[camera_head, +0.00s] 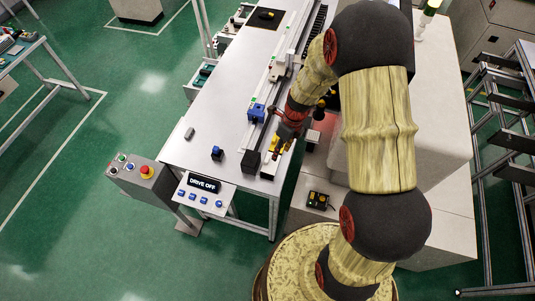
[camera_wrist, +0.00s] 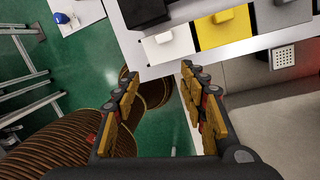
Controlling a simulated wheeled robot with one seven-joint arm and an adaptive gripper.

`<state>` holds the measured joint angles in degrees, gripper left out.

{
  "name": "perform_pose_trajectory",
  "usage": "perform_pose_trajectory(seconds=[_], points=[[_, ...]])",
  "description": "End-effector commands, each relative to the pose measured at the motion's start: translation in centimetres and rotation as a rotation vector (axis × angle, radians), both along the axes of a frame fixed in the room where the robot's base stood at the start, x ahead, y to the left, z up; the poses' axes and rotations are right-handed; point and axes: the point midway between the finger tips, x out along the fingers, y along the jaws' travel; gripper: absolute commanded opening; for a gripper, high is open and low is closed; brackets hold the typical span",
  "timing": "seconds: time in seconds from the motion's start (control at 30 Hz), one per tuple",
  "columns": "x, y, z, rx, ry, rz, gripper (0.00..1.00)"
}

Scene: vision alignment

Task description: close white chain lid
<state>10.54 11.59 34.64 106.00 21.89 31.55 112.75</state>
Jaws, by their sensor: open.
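A white block or lid with a small raised tab (camera_wrist: 178,46) lies at the table's edge in the wrist view, beside a yellow one (camera_wrist: 228,30). It looks like the white chain lid, but I cannot tell how far it stands open. In the head view I cannot make it out apart from the arm. My gripper (camera_wrist: 158,76) is open and empty, its fingers over the floor just off the table's edge. It also shows in the head view (camera_head: 280,150), beside a yellow piece (camera_head: 275,143) at the table's right side.
A black box (camera_head: 250,162) stands left of the gripper, with blue-topped parts (camera_head: 256,112) farther along the white table (camera_head: 213,122). A "DRIVE OFF" panel (camera_head: 203,186) is at the front. A pale cabinet (camera_head: 440,130) stands right of the arm. The table's left part is mostly clear.

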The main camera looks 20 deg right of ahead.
Motion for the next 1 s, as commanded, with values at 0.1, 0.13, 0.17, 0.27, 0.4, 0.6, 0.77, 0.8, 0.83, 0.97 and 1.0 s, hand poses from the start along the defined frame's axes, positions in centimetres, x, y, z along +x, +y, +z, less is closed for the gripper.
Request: perform_pose_trajectory(seconds=[0.1,0.13,0.17,0.27,0.4,0.6,0.77,0.8,0.83,0.97,1.0], points=[[-0.8,0.1,-0.9,0.071,-0.027,-0.040,0.42],[-0.9,0.2,-1.1,0.086,-0.040,-0.043,0.42],[-0.9,0.3,-1.3,0.101,-0.056,-0.045,0.42],[-0.7,0.4,-1.9,0.130,-0.118,-0.027,0.42],[0.0,0.8,-2.5,0.127,-0.206,0.056,0.42],[0.9,0.5,-2.4,0.093,-0.283,0.199,0.42],[1.0,0.6,-2.9,0.086,-0.296,0.253,0.42],[1.1,0.7,-3.3,0.086,-0.296,0.255,0.42],[1.2,0.8,-3.6,0.086,-0.297,0.256,0.42],[1.6,1.5,-5.5,0.087,-0.295,0.255,0.42],[1.7,1.7,-6.1,0.087,-0.294,0.255,0.42]])
